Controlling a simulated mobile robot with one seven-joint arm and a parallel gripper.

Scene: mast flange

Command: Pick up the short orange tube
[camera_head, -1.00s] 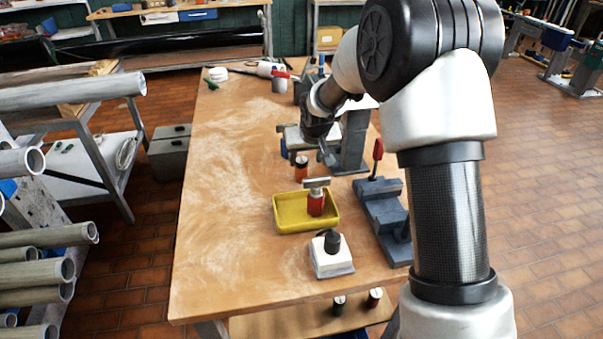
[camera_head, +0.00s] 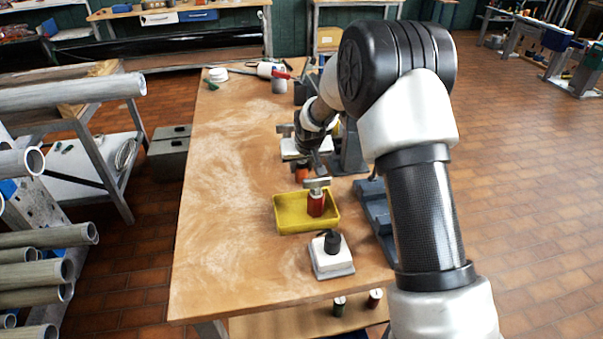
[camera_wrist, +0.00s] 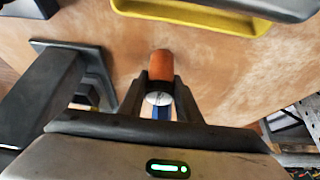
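The short orange tube (camera_head: 301,173) stands on the wooden table behind the yellow tray, its upper part partly hidden by my arm's end. In the wrist view the orange tube (camera_wrist: 161,64) shows its orange side and a pale round end. My gripper (camera_wrist: 161,82) has its two dark fingers apart, one on each side of the tube in the picture. I cannot tell whether they touch it. In the head view my gripper (camera_head: 317,164) is just right of the tube, close to it.
The yellow tray (camera_head: 282,226) holds a red cylinder (camera_head: 316,204) with a metal crossbar on top. A white block with a black knob (camera_head: 332,254) stands in front. A blue-grey vise (camera_head: 374,208) is at the right, partly behind my arm. The table's left side (camera_head: 225,190) is clear.

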